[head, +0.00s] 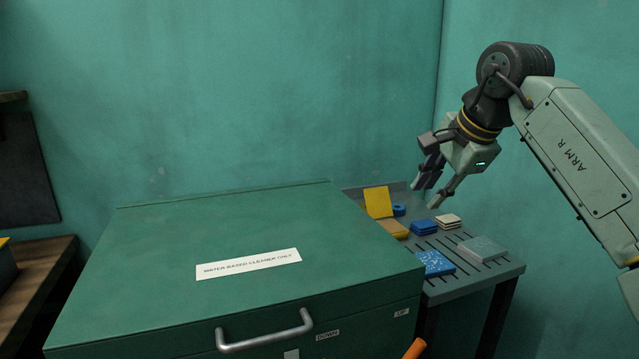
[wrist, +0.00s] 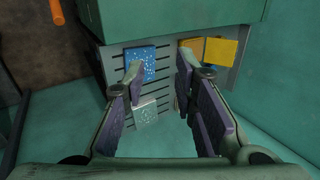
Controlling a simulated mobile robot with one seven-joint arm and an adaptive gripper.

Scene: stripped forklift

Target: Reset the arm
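My gripper (head: 432,188) is raised above the slatted grey side table, its fingers pointing down and left. In the wrist view the fingers (wrist: 160,85) are spread apart with nothing between them. The gripper is open and empty. My arm comes in from the right in the head view. The green lidded chest (head: 150,240) stands left of the gripper, with its lid shut.
The slatted table (head: 500,268) holds a yellow block (head: 378,202), a blue ring (head: 399,210), blue pads (head: 424,228), a speckled blue sponge (head: 434,263), a pale stack (head: 448,221) and a grey-green pad (head: 482,248). An orange handle (head: 415,348) is at the chest's front. Teal walls stand behind.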

